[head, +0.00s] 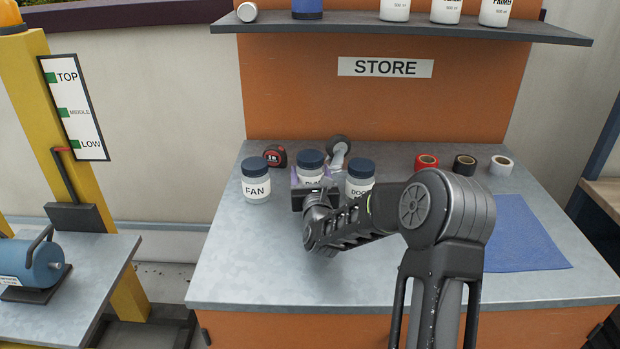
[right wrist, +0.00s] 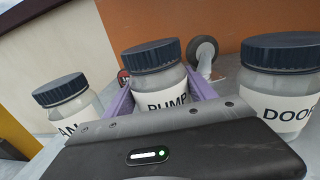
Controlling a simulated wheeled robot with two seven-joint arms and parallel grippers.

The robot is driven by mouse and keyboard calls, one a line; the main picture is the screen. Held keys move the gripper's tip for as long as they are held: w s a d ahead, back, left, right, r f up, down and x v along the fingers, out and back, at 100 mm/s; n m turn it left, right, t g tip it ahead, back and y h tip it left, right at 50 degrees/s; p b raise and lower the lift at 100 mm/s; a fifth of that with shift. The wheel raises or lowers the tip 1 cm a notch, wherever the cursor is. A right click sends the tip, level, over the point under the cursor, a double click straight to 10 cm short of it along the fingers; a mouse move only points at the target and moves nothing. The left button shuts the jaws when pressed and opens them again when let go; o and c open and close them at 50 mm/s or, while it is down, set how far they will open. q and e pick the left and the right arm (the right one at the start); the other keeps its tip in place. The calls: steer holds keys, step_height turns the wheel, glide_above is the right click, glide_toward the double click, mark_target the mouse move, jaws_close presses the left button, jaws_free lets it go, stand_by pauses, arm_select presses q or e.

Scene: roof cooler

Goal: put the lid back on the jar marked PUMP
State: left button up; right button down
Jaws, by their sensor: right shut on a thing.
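The jar marked PUMP (head: 310,174) stands on the grey bench between two other jars, clear with a white label. A dark blue lid (head: 311,159) sits on its top and looks level; whether it is fully tightened I cannot tell. In the right wrist view the PUMP jar (right wrist: 165,90) stands between the purple fingers of my right gripper (right wrist: 162,92), with its lid (right wrist: 152,54) above them. My right gripper (head: 311,183) is shut on the jar's body, below the lid. My left gripper is not in view.
The FAN jar (head: 256,183) stands at left and the DOOR jar (head: 360,178) close at right, both lidded. A tape measure (head: 275,156) and a grey-wheeled caster (head: 339,150) lie behind. Tape rolls (head: 465,164) and a blue cloth (head: 525,240) are at right. The bench's front left is clear.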

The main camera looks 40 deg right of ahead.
steer(key=shift+f, duration=0.75)
steer(key=shift+r, duration=0.1)
steer(key=shift+f, duration=0.2)
steer(key=shift+c, duration=1.5)
jaws_free()
steer(key=shift+r, duration=0.1)
